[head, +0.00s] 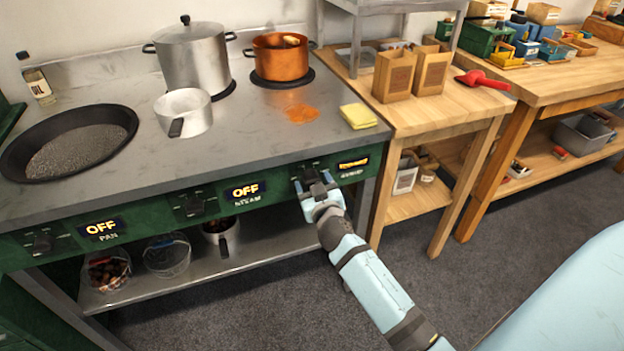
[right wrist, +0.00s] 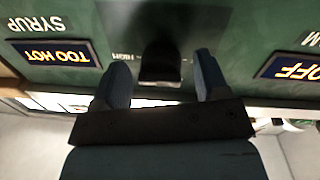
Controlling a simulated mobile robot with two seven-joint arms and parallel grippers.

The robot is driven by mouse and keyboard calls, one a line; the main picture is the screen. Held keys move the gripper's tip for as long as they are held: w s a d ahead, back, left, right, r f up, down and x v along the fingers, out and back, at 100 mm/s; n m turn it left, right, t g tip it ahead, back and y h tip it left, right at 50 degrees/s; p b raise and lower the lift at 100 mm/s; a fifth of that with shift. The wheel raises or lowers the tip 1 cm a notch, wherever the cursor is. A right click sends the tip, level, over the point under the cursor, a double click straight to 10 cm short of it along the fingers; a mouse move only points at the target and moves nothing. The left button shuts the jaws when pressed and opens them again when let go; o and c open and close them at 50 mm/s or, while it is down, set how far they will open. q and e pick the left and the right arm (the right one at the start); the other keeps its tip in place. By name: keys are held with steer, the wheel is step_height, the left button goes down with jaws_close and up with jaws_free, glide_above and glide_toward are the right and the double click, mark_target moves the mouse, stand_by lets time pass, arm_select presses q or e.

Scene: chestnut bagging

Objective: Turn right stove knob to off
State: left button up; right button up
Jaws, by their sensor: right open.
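The right stove knob (head: 310,173) is black and sits on the green front panel (head: 270,183), left of a lit display (head: 353,163) over the syrup label. In the right wrist view, upside down, that display reads TOO HOT (right wrist: 55,52). My right gripper (head: 316,182) is open in front of the knob. The right wrist view shows its fingers (right wrist: 160,75) on either side of the knob (right wrist: 160,62), with gaps visible at both sides. Whether they reach fully around it I cannot tell. My left gripper is out of view.
The steam knob (head: 195,205) and pan knob (head: 44,242) have displays reading OFF. A copper pot (head: 281,62), a steel pot (head: 190,60) and a black pan (head: 70,143) stand on the stove. A lower shelf (head: 262,240) runs beneath the panel.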

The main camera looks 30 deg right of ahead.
steer(key=c, duration=0.9)
